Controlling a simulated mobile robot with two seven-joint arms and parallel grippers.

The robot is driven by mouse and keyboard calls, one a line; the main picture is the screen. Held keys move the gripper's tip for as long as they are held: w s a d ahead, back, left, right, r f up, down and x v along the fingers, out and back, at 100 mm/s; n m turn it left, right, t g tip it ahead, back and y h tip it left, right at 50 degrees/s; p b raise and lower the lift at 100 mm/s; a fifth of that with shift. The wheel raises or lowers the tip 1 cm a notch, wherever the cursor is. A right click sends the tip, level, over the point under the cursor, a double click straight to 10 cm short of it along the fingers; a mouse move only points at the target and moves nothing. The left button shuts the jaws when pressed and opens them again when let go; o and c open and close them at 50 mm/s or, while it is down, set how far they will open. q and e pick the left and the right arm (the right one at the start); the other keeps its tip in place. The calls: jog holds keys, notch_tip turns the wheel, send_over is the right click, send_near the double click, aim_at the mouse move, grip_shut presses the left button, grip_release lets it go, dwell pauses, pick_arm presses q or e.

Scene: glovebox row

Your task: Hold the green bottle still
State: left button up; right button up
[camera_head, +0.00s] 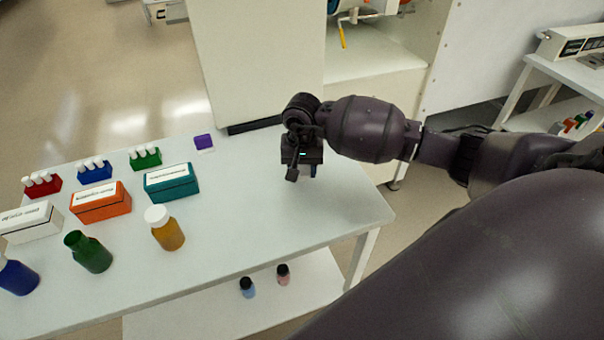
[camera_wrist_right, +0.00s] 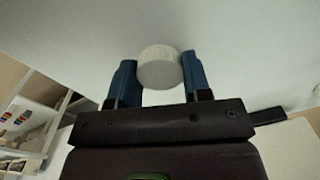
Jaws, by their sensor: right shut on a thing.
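The green bottle (camera_head: 93,256) stands on the white table at the lower left, between a blue bottle and an amber bottle. Its top looks dark green, with no white cap on it. My right gripper (camera_head: 303,172) is over the right part of the table, well apart from the green bottle. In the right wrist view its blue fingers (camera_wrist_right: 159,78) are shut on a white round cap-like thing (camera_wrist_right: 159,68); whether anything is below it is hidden. My left gripper is not in view.
A blue bottle (camera_head: 18,278) and a white-capped amber bottle (camera_head: 168,234) flank the green one. White, orange (camera_head: 100,206) and teal (camera_head: 171,183) boxes and several tube racks stand behind. A purple block (camera_head: 204,143) lies farther back. The table's right part (camera_head: 260,220) is clear.

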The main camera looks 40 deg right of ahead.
jog(key=shift+f, duration=1.1)
jog(key=shift+f, duration=0.2)
jog(key=o, duration=1)
jog(key=shift+r, duration=0.15)
